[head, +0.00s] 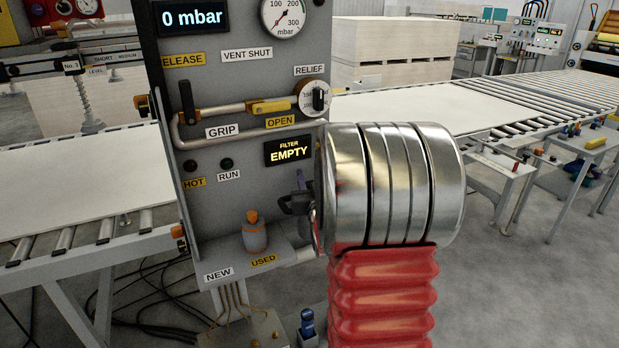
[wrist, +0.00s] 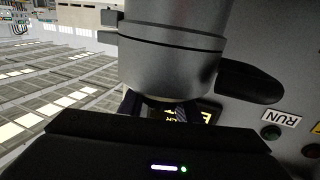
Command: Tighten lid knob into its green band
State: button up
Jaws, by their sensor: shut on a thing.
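In the wrist view my gripper (wrist: 160,106) comes in from the bottom, its dark fingers pressed up against a large grey round body (wrist: 170,58) with a collar. It is shut on the lid knob, though the grip itself is largely hidden. A dark rounded lobe (wrist: 250,81) juts out to the right from behind the grey body. In the head view a black lobed piece (head: 296,203) shows at the left edge of my arm's shiny wrist, which hides most of the housing and the gripper. I cannot make out a green band in either view.
The control panel (head: 232,80) reads 0 mbar and FILTER EMPTY. An orange-capped filter (head: 254,233) stands on the shelf by USED. Roller conveyors (head: 75,240) with white boards lie on both sides.

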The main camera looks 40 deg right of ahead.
jog(key=shift+r+m+h, duration=0.1)
jog(key=shift+m+h, duration=0.2)
jog(key=shift+h, duration=0.1)
jog(key=shift+s+d+m+g+h, duration=0.1)
jog(key=shift+d+m+g+h, duration=0.1)
jog(key=shift+m+g+h, duration=0.4)
jog(key=shift+s+d+m+g+h, duration=0.15)
jog(key=shift+m+g+h, duration=0.15)
jog(key=shift+g+h, duration=0.2)
jog(key=o, duration=1.1)
jog(key=shift+c, duration=0.2)
